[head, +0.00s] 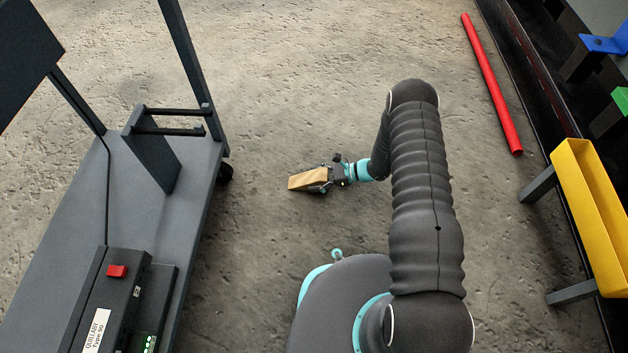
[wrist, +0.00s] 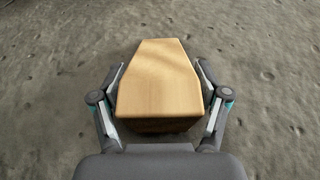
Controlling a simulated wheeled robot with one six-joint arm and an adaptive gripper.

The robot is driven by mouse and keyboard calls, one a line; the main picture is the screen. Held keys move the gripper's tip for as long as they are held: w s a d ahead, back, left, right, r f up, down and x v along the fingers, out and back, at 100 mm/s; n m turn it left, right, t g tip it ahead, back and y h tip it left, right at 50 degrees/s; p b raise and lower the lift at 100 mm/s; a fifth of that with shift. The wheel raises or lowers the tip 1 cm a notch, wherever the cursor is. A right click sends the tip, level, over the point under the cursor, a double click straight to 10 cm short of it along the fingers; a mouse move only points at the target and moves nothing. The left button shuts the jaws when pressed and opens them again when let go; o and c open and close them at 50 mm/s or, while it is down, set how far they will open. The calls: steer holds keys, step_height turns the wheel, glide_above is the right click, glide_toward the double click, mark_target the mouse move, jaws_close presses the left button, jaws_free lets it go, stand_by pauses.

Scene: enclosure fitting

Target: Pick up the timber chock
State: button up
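The timber chock (head: 306,180) is a light-brown wooden wedge, low at the floor, between the grey cart and my arm. In the wrist view the timber chock (wrist: 160,85) fills the middle, with its narrower end pointing away. My gripper (head: 322,177) reaches it from the right in the head view. In the wrist view the two fingers of my gripper (wrist: 160,75) stand on either side of the chock, pads very close to its sides. I cannot tell whether the pads touch it. The underside of the chock is hidden.
A grey cart (head: 160,215) with a black box and red button (head: 116,271) stands at the left. A red pipe (head: 490,82) lies on the floor at the upper right. A yellow tray (head: 574,190) juts from the rack at right. The floor around the chock is clear.

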steer(key=c, duration=0.8)
steer(key=shift+c, duration=0.2)
